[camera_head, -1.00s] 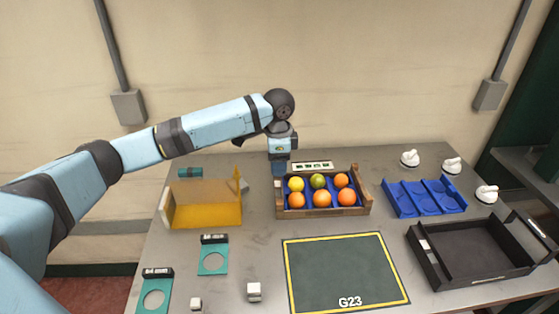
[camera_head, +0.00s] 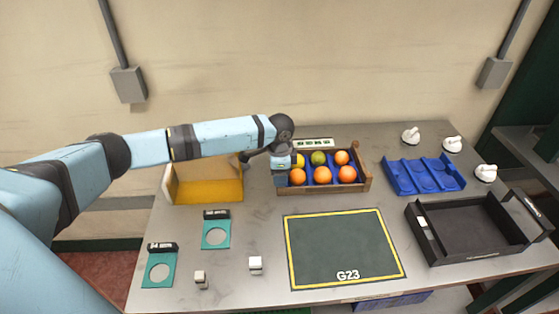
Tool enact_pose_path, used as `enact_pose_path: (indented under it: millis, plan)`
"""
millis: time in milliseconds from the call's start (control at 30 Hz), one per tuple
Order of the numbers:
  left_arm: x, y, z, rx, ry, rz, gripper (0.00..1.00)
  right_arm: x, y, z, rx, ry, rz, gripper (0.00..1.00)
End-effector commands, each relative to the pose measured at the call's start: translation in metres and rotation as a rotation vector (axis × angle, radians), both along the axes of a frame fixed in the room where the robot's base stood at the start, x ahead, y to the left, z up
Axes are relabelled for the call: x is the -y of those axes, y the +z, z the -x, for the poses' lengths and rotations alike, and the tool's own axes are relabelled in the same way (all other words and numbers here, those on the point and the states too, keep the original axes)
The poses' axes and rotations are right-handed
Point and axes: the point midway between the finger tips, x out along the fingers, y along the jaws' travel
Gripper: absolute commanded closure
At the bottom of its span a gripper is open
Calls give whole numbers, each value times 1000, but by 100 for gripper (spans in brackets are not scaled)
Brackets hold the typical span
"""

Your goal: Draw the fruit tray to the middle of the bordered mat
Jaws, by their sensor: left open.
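The fruit tray (camera_head: 325,188) is a wooden crate with a blue insert that holds several oranges and yellow-green fruits. It stands behind the bordered mat (camera_head: 343,247), a dark green rectangle with a yellow border marked G23. The tray and the mat are apart. My left gripper (camera_head: 281,181) is open at the tray's left end and hides that end wall and part of the yellow fruit. Its fingertips are hard to make out, and I cannot tell whether they touch the tray. My right gripper is not in view.
A blue three-part tray (camera_head: 423,175) and a black tray (camera_head: 470,232) stand to the right. White knobs (camera_head: 452,144) are at the back right. The table between tray and mat is clear.

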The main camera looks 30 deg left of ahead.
Motion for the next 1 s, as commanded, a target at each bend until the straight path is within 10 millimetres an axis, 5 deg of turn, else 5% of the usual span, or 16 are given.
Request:
enact_pose_path:
  millis: [433, 667, 1000]
  plan:
    - [0, -10, 0, 0, 0, 0, 48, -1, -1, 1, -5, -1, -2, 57]
    - [0, -10, 0, 0, 0, 0, 98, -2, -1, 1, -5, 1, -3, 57]
    - [1, -9, 2, -2, 1, 1, 100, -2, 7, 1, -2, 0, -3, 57]
